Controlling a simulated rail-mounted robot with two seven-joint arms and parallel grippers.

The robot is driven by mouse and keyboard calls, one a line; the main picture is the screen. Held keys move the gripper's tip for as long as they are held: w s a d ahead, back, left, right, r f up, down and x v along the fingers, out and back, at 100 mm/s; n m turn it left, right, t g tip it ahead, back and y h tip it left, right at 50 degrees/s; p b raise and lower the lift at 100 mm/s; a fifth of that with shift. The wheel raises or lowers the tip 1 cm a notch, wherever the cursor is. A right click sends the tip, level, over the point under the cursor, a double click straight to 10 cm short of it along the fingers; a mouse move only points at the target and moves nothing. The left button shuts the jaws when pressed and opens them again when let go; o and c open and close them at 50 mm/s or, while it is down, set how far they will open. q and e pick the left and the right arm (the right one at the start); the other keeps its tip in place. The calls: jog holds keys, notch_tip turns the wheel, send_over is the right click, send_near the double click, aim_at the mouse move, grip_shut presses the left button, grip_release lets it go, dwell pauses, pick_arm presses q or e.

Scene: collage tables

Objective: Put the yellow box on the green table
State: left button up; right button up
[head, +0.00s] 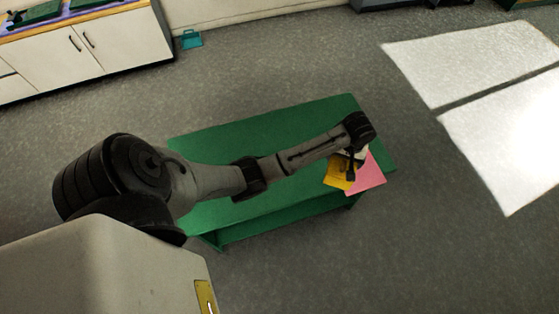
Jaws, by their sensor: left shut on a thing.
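The green table (265,132) stands on the floor in the middle of the head view. My left arm reaches across it from the left. My left gripper (352,170) is over the table's right end, shut on the yellow box (337,176). The gripper hides part of the box. The box overlaps a pink sheet (371,178) in the picture. I cannot tell whether the box touches the tabletop or hangs just above it. My right gripper is not in view.
The pink flat piece lies at the table's right end. The rest of the tabletop that shows looks bare. White cabinets (120,42) stand at the back left, with a teal dustpan-like item (191,40) on the floor. Grey floor around the table is clear.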

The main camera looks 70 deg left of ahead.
pick_arm(q)
jog(key=s+a+f+n+b, duration=0.1)
jog(key=s+a+f+b, duration=0.1)
jog(key=f, duration=0.5)
jog(key=s+a+f+n+b, duration=0.2)
jog(key=f, duration=0.6)
jog(key=s+a+f, duration=0.2)
jog(key=a, duration=0.1)
jog(key=s+a+f, duration=0.2)
jog(key=a, duration=0.1)
jog(key=s+a+f, duration=0.3)
jog(key=shift+f+b, duration=0.65)
jog(key=shift+f, duration=1.3)
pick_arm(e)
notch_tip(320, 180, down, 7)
pick_arm(q)
jog(key=shift+f, duration=0.2)
jog(key=o, duration=0.6)
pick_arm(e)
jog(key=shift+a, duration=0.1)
pick_arm(q)
jog(key=shift+o, duration=0.2)
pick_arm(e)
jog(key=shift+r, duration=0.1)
